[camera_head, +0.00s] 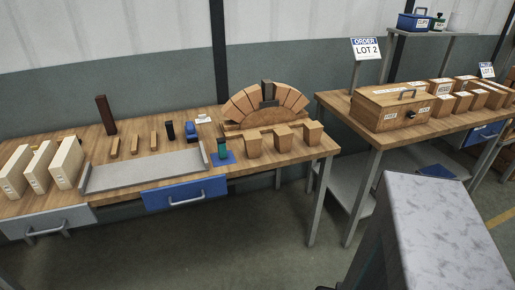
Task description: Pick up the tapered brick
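Three tan blocks stand in a row near the right front of the left workbench: a left one (253,146), a middle one (283,138) and a right one (312,133). They look wider at the top than at the base, so each may be a tapered brick. Behind them is an arch of tan wedge-shaped bricks (242,104) on a wooden support. A dark grey piece (267,92) stands at the arch's crown. I cannot tell which of these the task means. My gripper is not in view.
The workbench (215,190) also holds a long grey tray (145,172), cream slabs (41,168), small wooden blocks (134,143), a tall dark brown block (106,115) and a green block (222,153) on a blue mat. A second table with a wooden chest (392,106) stands right, across a gap.

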